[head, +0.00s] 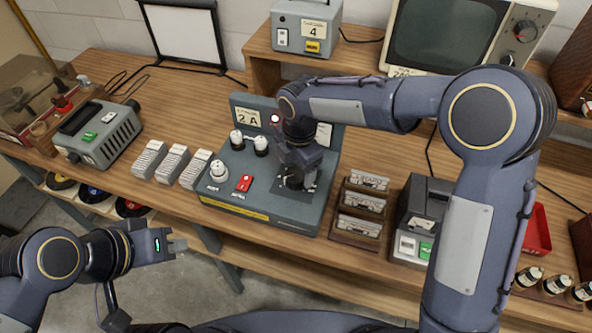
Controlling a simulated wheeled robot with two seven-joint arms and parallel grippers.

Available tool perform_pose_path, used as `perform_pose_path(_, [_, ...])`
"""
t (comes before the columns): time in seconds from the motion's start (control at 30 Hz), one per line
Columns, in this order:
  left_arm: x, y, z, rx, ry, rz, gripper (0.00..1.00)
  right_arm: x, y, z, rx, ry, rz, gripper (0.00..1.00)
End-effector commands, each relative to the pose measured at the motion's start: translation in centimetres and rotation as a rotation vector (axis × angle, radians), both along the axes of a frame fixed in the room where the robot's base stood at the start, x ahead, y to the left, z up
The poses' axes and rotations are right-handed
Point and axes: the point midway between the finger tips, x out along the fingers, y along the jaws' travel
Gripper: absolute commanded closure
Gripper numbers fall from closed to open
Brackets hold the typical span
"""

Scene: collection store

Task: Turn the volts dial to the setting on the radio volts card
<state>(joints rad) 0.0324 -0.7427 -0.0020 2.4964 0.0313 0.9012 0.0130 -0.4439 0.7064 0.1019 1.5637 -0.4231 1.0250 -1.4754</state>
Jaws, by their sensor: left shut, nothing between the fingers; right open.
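A grey-green control box (268,207) stands mid-bench. It has a white knob (218,170) at its left, a red switch (244,183) and two white-topped posts behind. Its upright back panel carries a card reading "2 A" (247,118) and a second card (323,134), partly behind my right arm and unreadable. My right gripper (296,182) points down over the box's right part, open. A dial under it is hidden, and I cannot tell whether the fingers touch it. My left gripper (176,246) is shut and empty, in front of the bench, away from the box.
White card stacks (172,163) stand left of the box, with a grey device (102,132) beyond. A rack of labelled cassette-like items (359,205) stands close on the right, then a dark grey machine (423,215). A raised shelf with a screen (446,42) stands behind.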

Motion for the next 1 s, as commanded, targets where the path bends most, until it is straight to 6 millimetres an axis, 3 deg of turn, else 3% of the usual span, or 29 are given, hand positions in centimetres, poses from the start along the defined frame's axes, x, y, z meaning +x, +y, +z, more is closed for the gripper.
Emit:
perform_pose_path(0.2, [0.0, 0.0, 0.4, 0.0, 0.0, 0.0, 1.0, 0.1, 0.1, -2.4, -0.001, 0.002, -0.001, 0.26])
perform_pose_path(0.53, [0.0, 0.0, 0.4, 0.0, 0.0, 0.0, 1.0, 0.2, 0.1, -2.9, 0.001, -0.001, -0.002, 0.26])
perform_pose_path(0.87, [0.0, 0.0, 0.4, 0.0, 0.0, 0.0, 1.0, 0.2, 0.1, -2.8, 0.001, -0.001, -0.002, 0.69])
perform_pose_path(1.0, [0.0, 0.0, 0.4, 0.0, 0.0, 0.0, 1.0, 0.2, 0.1, -2.8, 0.001, -0.001, -0.006, 0.7])
